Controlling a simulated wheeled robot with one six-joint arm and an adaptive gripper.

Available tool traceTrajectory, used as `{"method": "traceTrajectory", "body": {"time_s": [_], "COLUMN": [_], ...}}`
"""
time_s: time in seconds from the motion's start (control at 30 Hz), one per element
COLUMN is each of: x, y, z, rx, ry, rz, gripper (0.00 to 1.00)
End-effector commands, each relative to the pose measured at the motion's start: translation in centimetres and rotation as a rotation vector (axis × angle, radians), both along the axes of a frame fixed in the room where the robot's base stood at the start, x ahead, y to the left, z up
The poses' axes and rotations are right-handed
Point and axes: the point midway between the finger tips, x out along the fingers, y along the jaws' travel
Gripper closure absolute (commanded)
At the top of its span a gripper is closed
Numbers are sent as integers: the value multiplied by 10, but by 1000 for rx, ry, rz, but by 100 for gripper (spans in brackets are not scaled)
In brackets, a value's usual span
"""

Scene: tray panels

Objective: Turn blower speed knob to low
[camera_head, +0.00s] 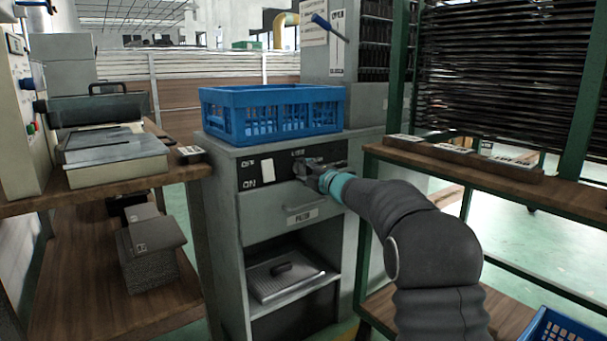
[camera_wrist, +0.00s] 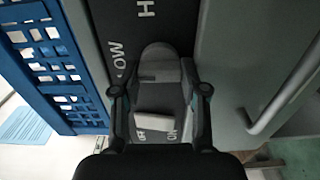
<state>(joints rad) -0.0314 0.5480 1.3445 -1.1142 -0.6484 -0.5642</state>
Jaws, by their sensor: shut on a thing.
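The blower speed knob (camera_wrist: 158,54) is a grey rounded knob on a black control panel (camera_head: 252,178). In the wrist view it lies between the two fingers of my gripper (camera_wrist: 160,76), which are shut on it. The word LOW stands to the left of the knob, and a letter H shows farther up. Which mark the knob points to is unclear. In the head view my gripper (camera_head: 308,173) reaches the right part of the panel and hides the knob. A white rocker switch (camera_head: 268,171) sits left of it, marked OFF and ON.
A blue crate (camera_head: 222,123) stands on the grey cabinet above the panel. A drawer handle (camera_head: 303,208) is below the panel. A green-framed rack (camera_head: 480,178) stands close on the right, and a wooden bench (camera_head: 190,174) on the left.

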Motion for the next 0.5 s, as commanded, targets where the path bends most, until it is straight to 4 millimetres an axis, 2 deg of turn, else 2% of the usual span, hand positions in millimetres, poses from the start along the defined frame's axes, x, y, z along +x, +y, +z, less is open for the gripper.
{"method": "traceTrajectory", "body": {"time_s": [0.33, 0.37, 0.4, 0.5], "x": [0, 0, 0, 0], "y": [0, 0, 0, 0], "z": [-1, -1, -1, -1], "rx": [-4, -4, -4, -4], "ry": [-1, -1, -1, -1], "rz": [1, 1, 1, 1], "gripper": [91, 49, 46, 46]}}
